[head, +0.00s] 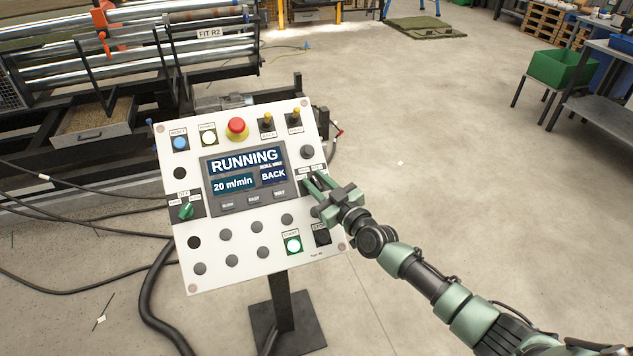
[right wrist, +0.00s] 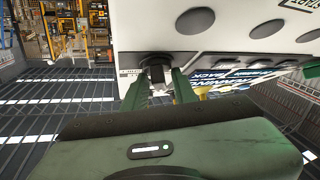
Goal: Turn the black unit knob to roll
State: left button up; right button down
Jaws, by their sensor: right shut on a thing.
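The white control panel (head: 240,283) stands on a post and faces me. The black unit knob (right wrist: 157,72) sits on the panel's right side, below a small label; in the head view my gripper mostly hides it. My right gripper (head: 313,183) is shut on this knob, and in the right wrist view its two green fingers (right wrist: 159,86) lie on either side of it. The knob's exact pointing and its label are too small or hidden to read. The screen (head: 243,176) reads RUNNING, 20 m/min and BACK. My left gripper is not in view.
A roller machine (head: 130,60) stands behind.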

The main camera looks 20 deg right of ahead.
jog(key=shift+r+m+p, duration=0.15)
jog(key=shift+m+p, duration=0.15)
jog(key=shift+p, duration=0.2)
jog(key=m+t+h+p, duration=0.1)
jog(key=m+h+p, duration=0.3)
jog(key=p, duration=0.1)
jog(key=shift+a+r+m, duration=0.1)
jog(key=shift+m, duration=0.2)
jog(key=m+h+p, duration=0.2)
jog(key=m, duration=0.1)
jog(key=shift+h, duration=0.4)
jog(key=shift+f+m+g+h+p, duration=0.15)
jog(key=shift+m+h+p, duration=0.1)
jog(key=shift+m+h, duration=0.35)
jog(key=shift+f+m+g+h+p, duration=0.15)
jog(key=shift+m+h+p, duration=0.1)
jog(key=shift+m+h, duration=0.55)
jog(key=shift+m, duration=0.1)
jog(key=c, duration=1.4)
grip_release()
jog(key=shift+c, duration=0.2)
